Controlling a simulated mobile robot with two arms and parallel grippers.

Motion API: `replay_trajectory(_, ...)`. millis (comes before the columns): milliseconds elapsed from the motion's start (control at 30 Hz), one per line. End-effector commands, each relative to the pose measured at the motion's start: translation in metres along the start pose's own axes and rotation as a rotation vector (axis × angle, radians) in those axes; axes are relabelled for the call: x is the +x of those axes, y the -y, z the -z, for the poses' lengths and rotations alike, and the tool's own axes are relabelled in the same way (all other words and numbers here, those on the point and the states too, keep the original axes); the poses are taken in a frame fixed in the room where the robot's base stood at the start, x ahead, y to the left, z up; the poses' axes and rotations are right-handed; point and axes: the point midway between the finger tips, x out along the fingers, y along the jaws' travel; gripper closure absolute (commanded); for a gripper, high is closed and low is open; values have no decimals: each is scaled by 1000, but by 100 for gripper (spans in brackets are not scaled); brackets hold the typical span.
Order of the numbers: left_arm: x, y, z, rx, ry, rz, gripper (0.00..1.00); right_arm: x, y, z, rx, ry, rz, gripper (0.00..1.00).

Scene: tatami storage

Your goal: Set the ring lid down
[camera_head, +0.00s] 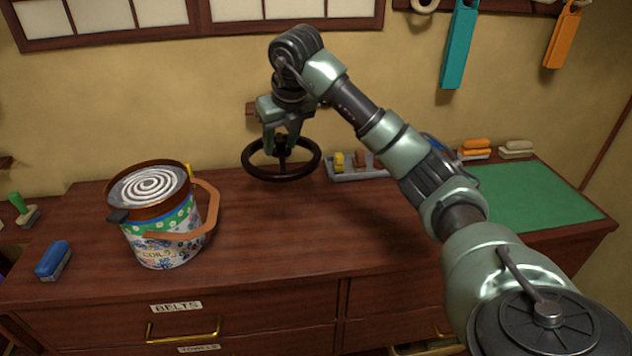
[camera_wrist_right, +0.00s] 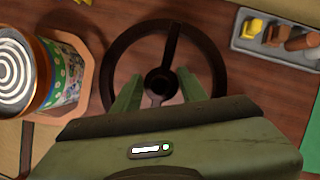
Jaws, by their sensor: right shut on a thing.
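The ring lid (camera_head: 247,161) is a dark ring with spokes and a central knob. My right gripper (camera_head: 282,140) points down and is shut on the lid's knob. In the head view the lid hangs near the back of the wooden chest; I cannot tell its exact height above the top. In the right wrist view the ring lid (camera_wrist_right: 222,62) surrounds the fingertips of the right gripper (camera_wrist_right: 160,92). A patterned tin (camera_head: 165,245) with a white spiral coil (camera_head: 150,186) at its open top stands to the left. My left gripper is not in view.
The chest top (camera_head: 270,225) is bare in the middle front. A grey tray (camera_head: 345,177) with small blocks lies right of the lid. A green mat (camera_head: 535,198) covers the right end. A blue-handled brush (camera_head: 53,259) and a green stamp (camera_head: 20,208) lie left of the tin.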

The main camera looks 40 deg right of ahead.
Motion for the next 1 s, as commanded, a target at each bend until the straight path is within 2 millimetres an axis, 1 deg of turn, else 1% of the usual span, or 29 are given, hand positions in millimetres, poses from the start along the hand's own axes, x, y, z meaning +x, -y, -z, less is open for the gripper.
replay_trajectory(33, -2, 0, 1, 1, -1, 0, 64, 14, 0, 7, -1, -7, 2, 97)
replay_trajectory(100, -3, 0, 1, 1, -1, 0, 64, 32, 1, 15, -1, -7, 2, 97)
replay_trajectory(300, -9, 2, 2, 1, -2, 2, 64, 80, 0, 35, 0, -6, 1, 97)
replay_trajectory(400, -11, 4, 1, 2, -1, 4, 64, 100, 0, 42, 0, -4, 0, 97)
replay_trajectory(500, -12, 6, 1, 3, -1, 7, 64, 113, 0, 48, 1, -3, 0, 97)
replay_trajectory(733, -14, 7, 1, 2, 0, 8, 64, 128, 0, 54, 1, -3, 0, 97)
replay_trajectory(900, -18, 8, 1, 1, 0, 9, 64, 152, 0, 64, 1, -4, 0, 97)
replay_trajectory(1000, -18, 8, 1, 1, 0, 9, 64, 159, 0, 66, 1, 0, 0, 97)
